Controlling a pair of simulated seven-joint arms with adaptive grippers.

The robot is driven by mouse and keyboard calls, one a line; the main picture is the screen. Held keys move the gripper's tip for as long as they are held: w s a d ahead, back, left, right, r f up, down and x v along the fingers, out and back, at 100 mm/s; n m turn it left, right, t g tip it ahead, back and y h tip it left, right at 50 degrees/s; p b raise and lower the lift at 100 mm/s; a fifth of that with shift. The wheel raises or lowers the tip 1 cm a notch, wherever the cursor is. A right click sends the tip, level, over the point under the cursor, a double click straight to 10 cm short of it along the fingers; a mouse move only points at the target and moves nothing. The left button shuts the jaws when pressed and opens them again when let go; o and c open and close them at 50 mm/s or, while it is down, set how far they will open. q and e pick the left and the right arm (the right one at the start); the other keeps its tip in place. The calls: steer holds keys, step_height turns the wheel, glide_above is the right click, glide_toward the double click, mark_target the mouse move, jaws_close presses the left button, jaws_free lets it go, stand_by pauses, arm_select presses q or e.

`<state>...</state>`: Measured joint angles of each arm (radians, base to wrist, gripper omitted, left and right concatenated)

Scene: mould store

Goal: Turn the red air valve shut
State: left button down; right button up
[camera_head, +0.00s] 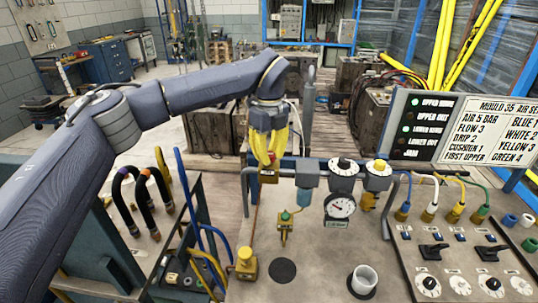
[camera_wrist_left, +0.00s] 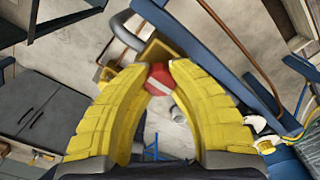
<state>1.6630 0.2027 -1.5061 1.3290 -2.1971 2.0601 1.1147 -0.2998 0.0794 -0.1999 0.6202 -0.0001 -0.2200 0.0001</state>
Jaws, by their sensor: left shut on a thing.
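The red air valve (camera_wrist_left: 162,80) shows in the left wrist view as a round red knob with a pale bar across its face. It sits on a yellow body (camera_wrist_left: 152,50) on a grey pipe. My left gripper (camera_wrist_left: 160,70) has yellow ribbed fingers and is shut on the red knob, one fingertip on each side. In the head view my left gripper (camera_head: 268,165) reaches down from above onto the valve's yellow body (camera_head: 268,177) at the left end of the pipe line. The fingers hide most of the red knob there. My right gripper is not in view.
Right of the valve stand a filter with a blue bowl (camera_head: 305,196), a pressure gauge (camera_head: 340,206) and two dial knobs. A small yellow valve (camera_head: 285,226) and a white cup (camera_head: 363,280) are on the bench. Hoses (camera_head: 155,195) rise at left; a sign panel (camera_head: 450,125) stands right.

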arm_select(q)
steer(key=m, duration=0.8)
steer(key=shift+m, duration=0.3)
steer(key=m, duration=0.4)
steer(key=shift+m, duration=2.5)
steer(key=c, duration=1)
jaws_free()
steer(key=shift+c, duration=0.2)
